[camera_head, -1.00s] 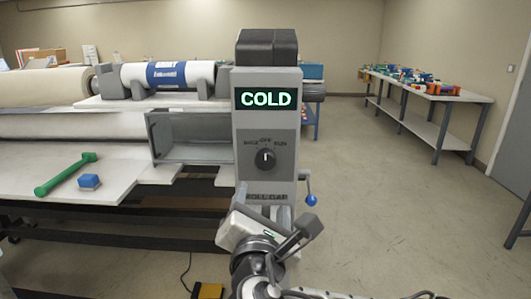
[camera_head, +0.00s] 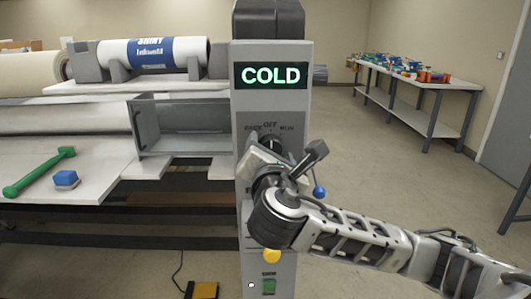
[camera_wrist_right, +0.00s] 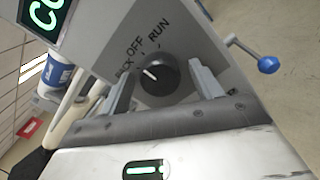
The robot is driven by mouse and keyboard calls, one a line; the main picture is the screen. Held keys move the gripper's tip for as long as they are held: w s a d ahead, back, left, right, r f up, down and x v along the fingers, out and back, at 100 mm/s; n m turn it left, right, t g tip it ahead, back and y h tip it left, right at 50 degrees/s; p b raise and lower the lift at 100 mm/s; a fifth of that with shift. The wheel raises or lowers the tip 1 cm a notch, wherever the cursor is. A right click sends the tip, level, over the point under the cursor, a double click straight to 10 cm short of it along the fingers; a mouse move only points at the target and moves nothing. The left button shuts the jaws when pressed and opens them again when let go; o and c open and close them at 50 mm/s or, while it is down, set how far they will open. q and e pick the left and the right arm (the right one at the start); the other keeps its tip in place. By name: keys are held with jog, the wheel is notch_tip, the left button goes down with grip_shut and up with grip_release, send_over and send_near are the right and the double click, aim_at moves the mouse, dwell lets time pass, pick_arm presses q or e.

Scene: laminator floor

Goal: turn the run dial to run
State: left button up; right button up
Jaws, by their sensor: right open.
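The run dial (camera_head: 270,142) is a round black knob on the grey control post (camera_head: 302,108), under a display (camera_head: 270,75) that reads COLD in green. In the right wrist view the dial (camera_wrist_right: 159,75) has a white pointer line turned toward OFF, with RUN printed to its right. My right gripper (camera_wrist_right: 160,84) is open, one finger on each side of the dial; I cannot tell whether either finger touches it. In the head view my right gripper and wrist hide the dial's lower part. My left gripper is not in view.
A crank with a blue ball (camera_head: 319,191) sticks out at the post's right. A green tool (camera_head: 40,172) and a blue block (camera_head: 66,179) lie on the left table. A yellow button (camera_head: 272,256) and green switch (camera_head: 269,286) sit low on the post.

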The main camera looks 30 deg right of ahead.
jog(key=c, duration=1)
